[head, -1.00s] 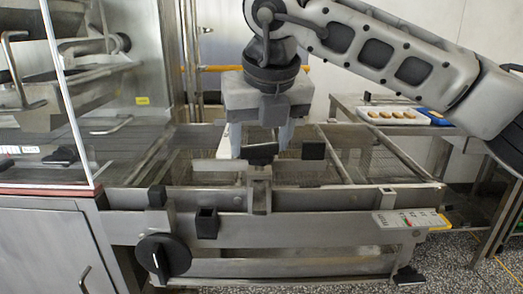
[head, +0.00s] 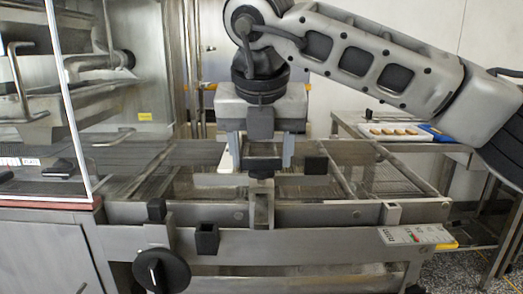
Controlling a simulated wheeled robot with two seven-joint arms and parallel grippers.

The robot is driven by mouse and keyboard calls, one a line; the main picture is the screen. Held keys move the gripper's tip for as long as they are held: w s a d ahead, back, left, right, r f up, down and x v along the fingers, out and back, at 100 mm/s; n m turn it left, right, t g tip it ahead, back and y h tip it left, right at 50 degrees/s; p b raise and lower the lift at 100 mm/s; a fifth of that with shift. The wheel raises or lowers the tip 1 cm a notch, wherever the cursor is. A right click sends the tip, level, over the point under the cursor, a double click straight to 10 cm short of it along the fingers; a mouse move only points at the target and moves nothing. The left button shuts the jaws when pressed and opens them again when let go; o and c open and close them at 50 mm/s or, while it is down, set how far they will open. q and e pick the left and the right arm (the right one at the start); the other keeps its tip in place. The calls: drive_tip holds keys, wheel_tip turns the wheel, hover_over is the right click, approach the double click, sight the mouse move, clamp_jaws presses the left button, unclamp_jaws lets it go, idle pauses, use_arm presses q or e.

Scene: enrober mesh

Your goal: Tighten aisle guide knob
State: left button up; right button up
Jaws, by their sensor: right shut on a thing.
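My right gripper (head: 262,156) comes down from above at the centre of the head view, its two pale fingers pointing downward. It is shut on the black guide knob (head: 262,168), which sits on top of an upright metal bracket (head: 262,203) at the front rail. The fingers stand on either side of the knob and hide part of its surroundings. A flat light metal guide bar (head: 215,180) extends left from the knob. My left gripper is not in view.
The wire mesh belt (head: 395,178) lies behind the front rail (head: 330,214). A large black dial (head: 161,270) is on the lower front left. A glass-sided machine (head: 60,110) stands left. A tray of small bars (head: 397,132) sits on a table at the back right.

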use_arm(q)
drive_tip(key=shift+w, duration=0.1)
use_arm(e)
drive_tip(key=o, duration=1)
drive_tip(key=shift+c, duration=0.2)
use_arm(q)
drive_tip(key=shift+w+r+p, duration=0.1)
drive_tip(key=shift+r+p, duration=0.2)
drive_tip(key=shift+p, duration=0.55)
use_arm(e)
drive_tip(key=v, duration=1.6)
drive_tip(key=shift+s, duration=0.1)
